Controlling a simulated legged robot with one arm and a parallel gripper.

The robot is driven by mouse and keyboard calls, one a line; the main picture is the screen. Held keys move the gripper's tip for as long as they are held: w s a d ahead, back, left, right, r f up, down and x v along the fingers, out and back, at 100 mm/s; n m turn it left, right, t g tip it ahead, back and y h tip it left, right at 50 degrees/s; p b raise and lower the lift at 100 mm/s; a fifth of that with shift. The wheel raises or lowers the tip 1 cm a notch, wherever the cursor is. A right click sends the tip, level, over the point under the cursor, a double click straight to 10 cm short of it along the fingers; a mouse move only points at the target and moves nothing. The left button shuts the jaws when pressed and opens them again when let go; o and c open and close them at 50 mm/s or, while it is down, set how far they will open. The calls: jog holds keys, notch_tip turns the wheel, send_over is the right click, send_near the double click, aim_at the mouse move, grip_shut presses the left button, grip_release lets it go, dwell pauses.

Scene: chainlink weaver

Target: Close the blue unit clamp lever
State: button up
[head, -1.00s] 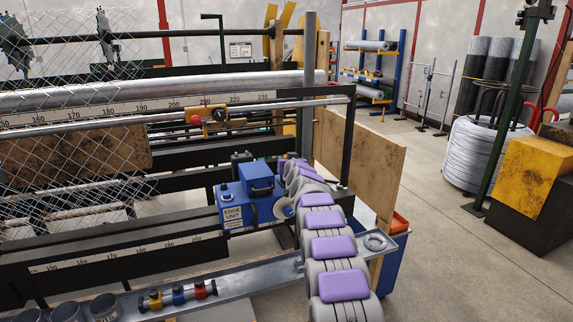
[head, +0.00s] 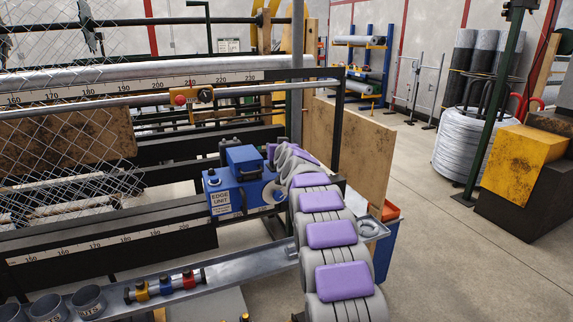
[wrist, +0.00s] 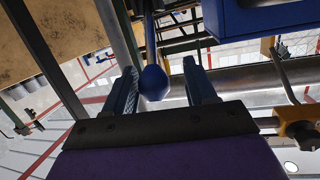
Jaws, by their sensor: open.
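The blue edge unit (head: 223,198) is a blue box with a white label, mounted on the machine frame just left of my arm in the head view. Its underside or side (wrist: 265,18) fills the upper right of the wrist view. The clamp lever (wrist: 150,40) shows in the wrist view as a thin rod ending in a round blue knob (wrist: 154,83). My gripper (wrist: 159,67) is open, and the knob appears between its two fingers, nearer the left one. I cannot tell whether either finger touches it. In the head view my arm hides the lever and fingers.
A long metal rail (head: 140,283) holds grey cups (head: 88,301) and small yellow, blue and red fittings (head: 165,284). Machine bars and wire mesh (head: 60,110) lie left. A wooden panel (head: 365,160) stands right of my arm. Open floor (head: 450,250) lies further right.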

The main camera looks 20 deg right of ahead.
jog(key=v, duration=1.3)
jog(key=shift+s, duration=0.15)
jog(key=shift+d, duration=0.1)
dwell(0.5)
